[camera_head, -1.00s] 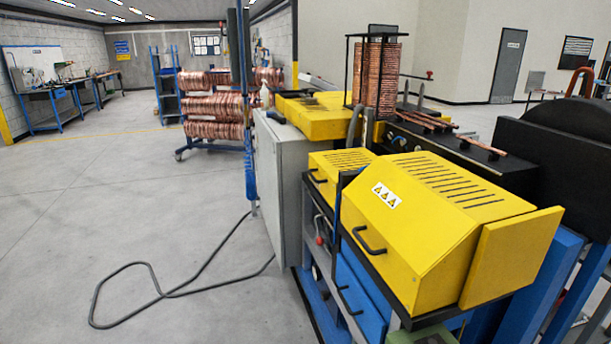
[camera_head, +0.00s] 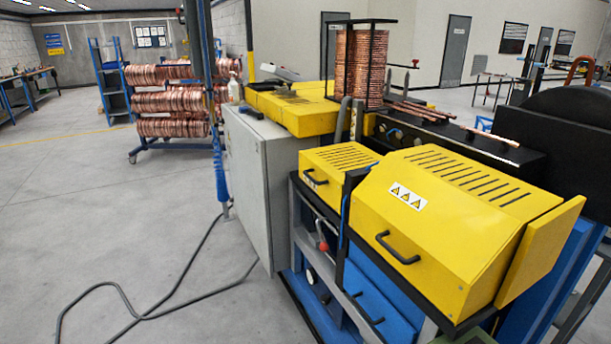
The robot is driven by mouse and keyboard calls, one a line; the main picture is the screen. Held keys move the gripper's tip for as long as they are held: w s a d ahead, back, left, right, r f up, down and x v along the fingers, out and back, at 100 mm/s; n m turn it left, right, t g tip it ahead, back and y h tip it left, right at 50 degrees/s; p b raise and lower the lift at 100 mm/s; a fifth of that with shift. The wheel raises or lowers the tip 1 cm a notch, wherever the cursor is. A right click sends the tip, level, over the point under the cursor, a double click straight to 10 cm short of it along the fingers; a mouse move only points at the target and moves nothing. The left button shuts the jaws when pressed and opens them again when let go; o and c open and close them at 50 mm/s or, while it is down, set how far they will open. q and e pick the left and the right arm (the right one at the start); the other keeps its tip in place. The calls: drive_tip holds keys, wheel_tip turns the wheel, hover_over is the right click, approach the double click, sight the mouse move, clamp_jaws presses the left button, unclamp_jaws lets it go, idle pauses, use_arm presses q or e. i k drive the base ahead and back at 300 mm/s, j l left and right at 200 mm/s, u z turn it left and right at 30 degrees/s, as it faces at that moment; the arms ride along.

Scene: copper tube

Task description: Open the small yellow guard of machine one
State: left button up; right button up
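The machine stands at the right of the head view. Its small yellow guard (camera_head: 341,163) has a slotted top and a black handle (camera_head: 315,178) on its front; it is shut. A larger yellow guard (camera_head: 440,235) with a warning label and black handle (camera_head: 397,248) sits to its right, also shut. A dark upright post (camera_head: 347,200) stands between the two guards. Neither of my grippers shows in this view.
A grey cabinet (camera_head: 255,190) stands left of the small guard. A black cable (camera_head: 150,312) lies on the floor. A rack of copper coils (camera_head: 170,100) stands behind. Copper tubes (camera_head: 420,110) lie on top of the machine.

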sight(323, 170)
drive_tip(key=i+j+z, duration=0.1)
drive_tip(key=i+j, duration=0.2)
drive_tip(key=i+j+z, duration=0.15)
drive_tip(key=i+j, duration=0.15)
drive_tip(key=j, duration=0.15)
drive_tip(key=i+j+z, duration=0.1)
drive_tip(key=i+j, duration=0.2)
drive_tip(key=i+j+z, duration=0.1)
drive_tip(key=i+j, duration=0.15)
drive_tip(key=j, duration=0.3)
